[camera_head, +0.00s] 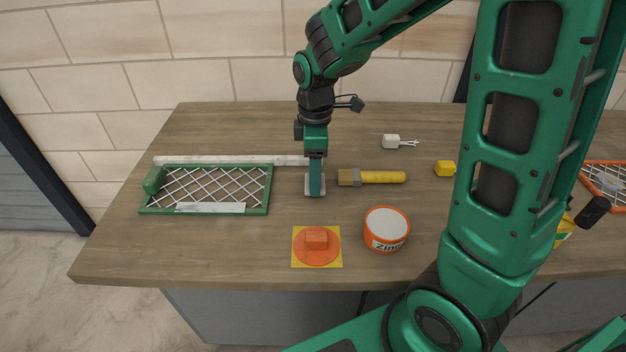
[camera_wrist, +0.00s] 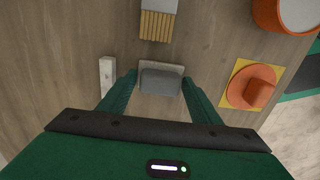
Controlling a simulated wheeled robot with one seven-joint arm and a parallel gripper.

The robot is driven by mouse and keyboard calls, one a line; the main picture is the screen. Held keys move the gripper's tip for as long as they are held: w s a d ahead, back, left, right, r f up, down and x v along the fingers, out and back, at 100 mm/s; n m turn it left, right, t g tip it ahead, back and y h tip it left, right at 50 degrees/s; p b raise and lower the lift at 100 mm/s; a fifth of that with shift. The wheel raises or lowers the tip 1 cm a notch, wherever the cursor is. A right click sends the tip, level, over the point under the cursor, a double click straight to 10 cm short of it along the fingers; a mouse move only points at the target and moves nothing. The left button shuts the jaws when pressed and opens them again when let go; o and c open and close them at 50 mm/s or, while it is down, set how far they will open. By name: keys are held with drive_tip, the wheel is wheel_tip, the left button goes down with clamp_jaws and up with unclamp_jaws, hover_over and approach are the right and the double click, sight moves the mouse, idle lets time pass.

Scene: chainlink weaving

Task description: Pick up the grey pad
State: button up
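The grey pad (camera_wrist: 161,79) is a small grey block on a paler flat base, seen in the wrist view between my two fingertips. In the head view only the pale edges of the pad (camera_head: 308,187) show around my fingers, on the wooden worktop. My gripper (camera_wrist: 160,84) points down over the pad, with one finger on each side of it. The fingers are apart, and I cannot make out firm contact with the block. In the head view my gripper (camera_head: 316,184) is low over the worktop.
A yellow-handled brush (camera_head: 382,177) lies just right of the pad. A green mesh frame (camera_head: 268,190) lies to the left. A round orange float (camera_head: 317,246) on a yellow square and a zinc tub (camera_head: 387,229) stand nearer the front edge. A white strip (camera_head: 230,160) lies behind.

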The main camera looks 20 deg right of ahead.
drive_tip(key=shift+r, duration=0.1)
drive_tip(key=shift+c, duration=0.5)
drive_tip(key=shift+r, duration=0.6)
wheel_tip(320, 180, up, 3)
drive_tip(key=shift+f, duration=0.2)
drive_tip(key=s+a+r, duration=0.6)
drive_tip(key=a+r, duration=0.1)
drive_tip(key=a, duration=0.3)
drive_tip(key=shift+o, duration=1.1)
